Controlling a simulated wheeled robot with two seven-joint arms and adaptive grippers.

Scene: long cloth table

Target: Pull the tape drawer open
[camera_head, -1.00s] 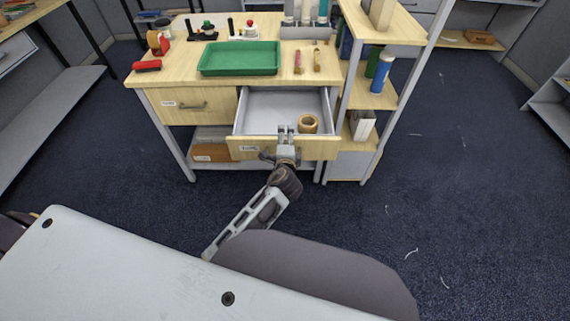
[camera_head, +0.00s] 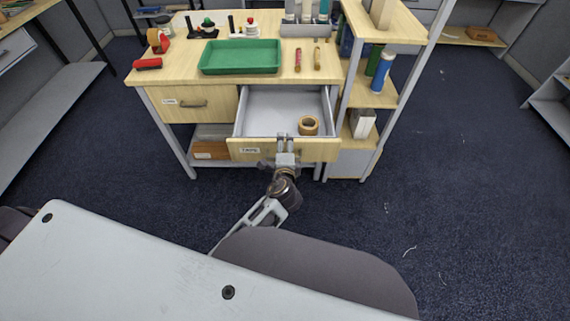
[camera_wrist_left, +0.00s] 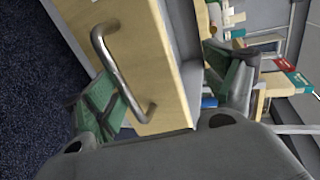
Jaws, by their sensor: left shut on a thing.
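The tape drawer (camera_head: 315,149) stands out from the desk, with its grey inside showing. A roll of tan tape (camera_head: 309,125) lies in it, at the front right. My left gripper (camera_head: 286,150) is at the top edge of the drawer front, near its middle. In the left wrist view its green-padded fingers (camera_wrist_left: 165,90) lie on either side of the wooden drawer front (camera_wrist_left: 178,95), shut on it. The metal handle (camera_wrist_left: 122,70) is beside the outer finger; whether they touch is unclear. My right gripper is not in view.
A closed drawer (camera_head: 215,103) is to the left. A green tray (camera_head: 240,57), a red object (camera_head: 147,64) and bottles stand on the desktop (camera_head: 185,70). A shelf unit (camera_head: 375,92) stands close on the right.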

